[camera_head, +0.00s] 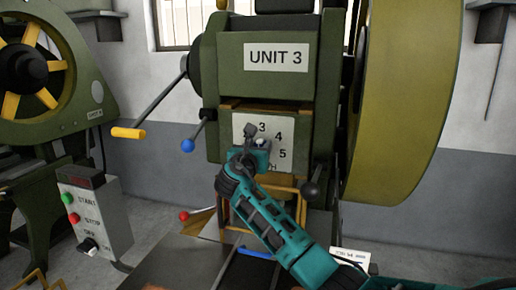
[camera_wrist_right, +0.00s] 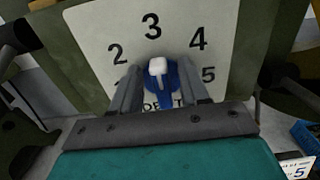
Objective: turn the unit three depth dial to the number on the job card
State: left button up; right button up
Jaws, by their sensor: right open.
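The unit three press (camera_head: 230,85) carries a pale dial plate (camera_head: 243,124) with numbers; 2, 3, 4 and 5 show in the right wrist view (camera_wrist_right: 100,30). The depth dial (camera_wrist_right: 158,74) is a blue knob with a white grip, its white end towards the 3. My right gripper (camera_head: 257,143) is in front of the plate, hiding part of it and most of the dial. In the wrist view my right gripper (camera_wrist_right: 160,85) is open, one finger on each side of the dial; contact cannot be told. My left gripper is out of view.
A grey control box (camera_head: 95,215) with START and STOP buttons stands at left. A yellow-handled crank (camera_head: 130,133), a blue-knobbed lever (camera_head: 188,145) and a dark-knobbed lever (camera_head: 310,188) flank the plate. A large yellow flywheel (camera_head: 405,100) is at right.

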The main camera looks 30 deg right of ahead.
jog(key=shift+c, duration=0.3)
grip_shut()
jog(key=shift+m, duration=0.3)
jog(key=shift+s+d+f+m+b, duration=0.35)
jog(key=shift+m+b, duration=0.7)
jog(key=shift+m, duration=2.15)
jog(key=shift+s+d+f+m+b, duration=0.1)
jog(key=shift+f+m+b, duration=0.65)
jog(key=shift+m, duration=2.45)
jog(key=shift+s+d+f+m+b, duration=0.2)
jog(key=shift+m+b, duration=1.1)
jog(key=shift+m, duration=1.9)
jog(key=shift+r, duration=0.1)
